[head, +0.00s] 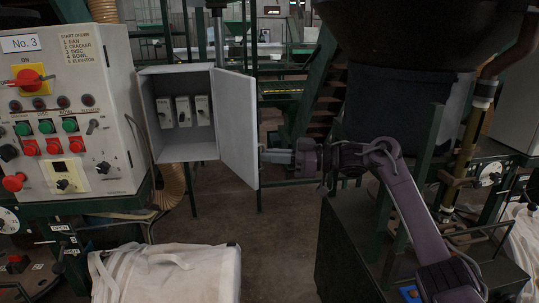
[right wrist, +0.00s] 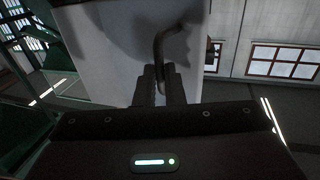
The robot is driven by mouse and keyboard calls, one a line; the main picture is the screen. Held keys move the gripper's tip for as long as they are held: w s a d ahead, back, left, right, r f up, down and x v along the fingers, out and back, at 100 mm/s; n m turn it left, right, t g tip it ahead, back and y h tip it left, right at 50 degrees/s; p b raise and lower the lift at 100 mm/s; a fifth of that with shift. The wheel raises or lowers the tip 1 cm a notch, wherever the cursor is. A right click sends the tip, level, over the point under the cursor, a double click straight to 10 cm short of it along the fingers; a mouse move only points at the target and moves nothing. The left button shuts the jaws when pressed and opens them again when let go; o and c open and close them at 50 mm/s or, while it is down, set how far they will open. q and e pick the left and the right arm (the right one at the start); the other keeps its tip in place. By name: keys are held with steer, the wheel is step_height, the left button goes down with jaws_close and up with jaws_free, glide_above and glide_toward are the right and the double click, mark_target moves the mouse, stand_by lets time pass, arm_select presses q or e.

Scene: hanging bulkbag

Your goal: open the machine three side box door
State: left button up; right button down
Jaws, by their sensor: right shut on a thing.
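The grey side box (head: 148,120) is mounted to the right of the No. 3 control panel. Its door (head: 236,128) stands swung out to the right, with the box interior and several switches (head: 183,111) exposed. My right gripper (head: 266,155) is at the door's outer face, near its free edge. In the right wrist view, the gripper (right wrist: 160,88) is shut on the bent door handle (right wrist: 166,46), which sticks out from the pale door face (right wrist: 110,50). The part of the handle between the fingers is hidden. My left gripper is not in view.
The No. 3 control panel (head: 75,105) with knobs and buttons is at the left. A white bulk bag (head: 165,272) is below the box. A dark hopper (head: 400,40) and green frame stand at the right. Floor (head: 280,220) between them is clear.

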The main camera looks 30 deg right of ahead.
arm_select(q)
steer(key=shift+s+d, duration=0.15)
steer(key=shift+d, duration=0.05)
arm_select(e)
steer(key=shift+w+d+r, duration=0.1)
steer(key=shift+w+r, duration=0.05)
